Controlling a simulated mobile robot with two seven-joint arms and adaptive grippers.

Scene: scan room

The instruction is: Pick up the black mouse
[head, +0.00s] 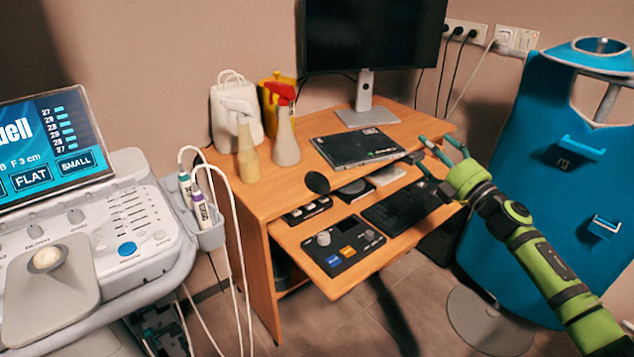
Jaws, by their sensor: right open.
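I cannot tell for certain which small dark item is the black mouse. A dark, rounded item (355,188) lies on the pull-out shelf under the desk top, left of a pale flat item. Another black oval (316,182) shows at the desk's front edge. My right gripper (432,150), on a green arm coming from the lower right, is open and empty. It is at the desk's right side, right of both dark items and apart from them. My left gripper is not in view.
The wooden desk (240,187) carries a monitor (372,35), a black flat case (357,147), bottles and bags. The shelf holds a black keyboard (402,208) and a control box (343,245). An ultrasound console (130,220) stands left, a blue chair-like unit (560,190) right.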

